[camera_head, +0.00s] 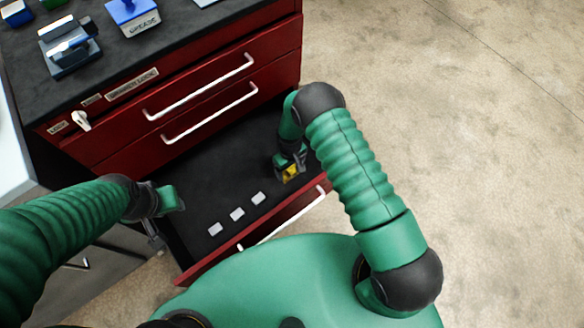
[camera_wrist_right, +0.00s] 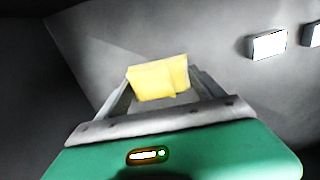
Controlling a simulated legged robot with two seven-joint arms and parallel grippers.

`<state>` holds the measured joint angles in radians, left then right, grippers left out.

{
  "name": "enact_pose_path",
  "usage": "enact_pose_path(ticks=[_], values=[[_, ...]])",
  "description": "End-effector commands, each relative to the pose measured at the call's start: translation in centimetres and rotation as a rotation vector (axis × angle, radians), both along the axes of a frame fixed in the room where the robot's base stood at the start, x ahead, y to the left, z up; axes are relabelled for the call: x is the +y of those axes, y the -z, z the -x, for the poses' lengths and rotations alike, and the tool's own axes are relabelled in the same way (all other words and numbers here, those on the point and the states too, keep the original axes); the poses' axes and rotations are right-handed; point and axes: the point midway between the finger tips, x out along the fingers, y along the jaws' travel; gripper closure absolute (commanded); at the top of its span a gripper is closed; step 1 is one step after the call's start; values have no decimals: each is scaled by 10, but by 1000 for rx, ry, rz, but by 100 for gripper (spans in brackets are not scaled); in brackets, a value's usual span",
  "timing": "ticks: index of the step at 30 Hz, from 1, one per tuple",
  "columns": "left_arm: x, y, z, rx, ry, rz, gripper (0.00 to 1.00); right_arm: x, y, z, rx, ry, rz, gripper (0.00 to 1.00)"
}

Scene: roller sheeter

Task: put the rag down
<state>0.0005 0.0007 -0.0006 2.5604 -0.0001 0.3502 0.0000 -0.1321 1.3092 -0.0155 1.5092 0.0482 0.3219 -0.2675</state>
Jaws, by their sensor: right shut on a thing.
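The yellow rag (camera_head: 291,171) is in my right gripper (camera_head: 290,174), inside the open bottom drawer (camera_head: 190,215) of the red cabinet. In the right wrist view the rag (camera_wrist_right: 158,79) is folded and sits between the fingertips of my right gripper (camera_wrist_right: 158,85), which is shut on it. The gripper is near the drawer's right end; I cannot tell whether the rag touches the drawer floor. My left gripper (camera_head: 160,240) is small and partly hidden beside the drawer's left end; its jaws are not clear.
Several small white blocks (camera_head: 237,214) lie in a row on the drawer floor; one shows in the right wrist view (camera_wrist_right: 267,45). The drawer front has a white handle (camera_head: 285,222). Two closed drawers with handles (camera_head: 200,88) are above. The drawer floor between blocks and rag is bare.

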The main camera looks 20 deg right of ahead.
Motion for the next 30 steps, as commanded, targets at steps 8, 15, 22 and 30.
enact_pose_path(ticks=[8,15,22,30], values=[[0,0,0,-2,1,0,64,-1,1,1,2,2,0,12],[0,0,0,-1,1,0,64,0,1,1,2,1,2,1],[0,-6,0,-1,1,0,64,-1,-9,0,0,1,0,1],[0,-28,0,-1,1,0,64,0,-77,-1,-2,1,0,1]])
